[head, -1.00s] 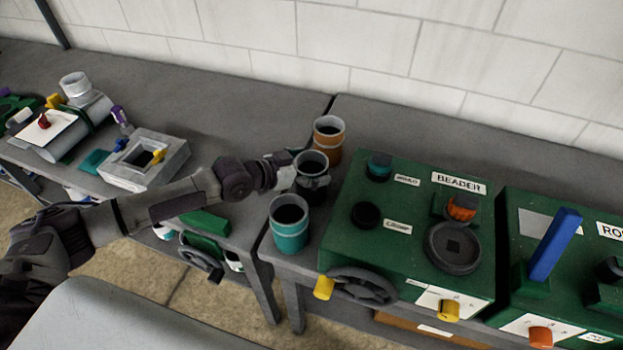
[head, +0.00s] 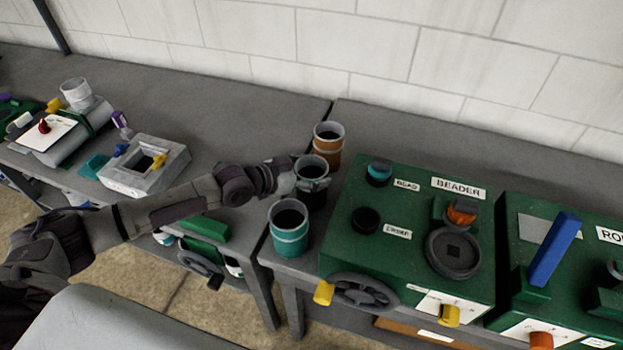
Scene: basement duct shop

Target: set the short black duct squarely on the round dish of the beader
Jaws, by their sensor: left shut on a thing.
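The short black duct (head: 314,191) stands upright on the bench, between an orange-brown duct and a teal duct. My left gripper (head: 298,174) reaches in from the left and is shut on its upper rim area; the fingers are small and partly hidden against the duct. The beader (head: 390,255) is a green machine to the right with a label. Its round dark dish (head: 453,251) is at the front right of its top and is empty. My right gripper is not in view.
The teal duct (head: 289,233) stands close in front of the black one, the orange-brown duct (head: 328,140) close behind. Another green machine with a blue lever (head: 553,250) stands at right.

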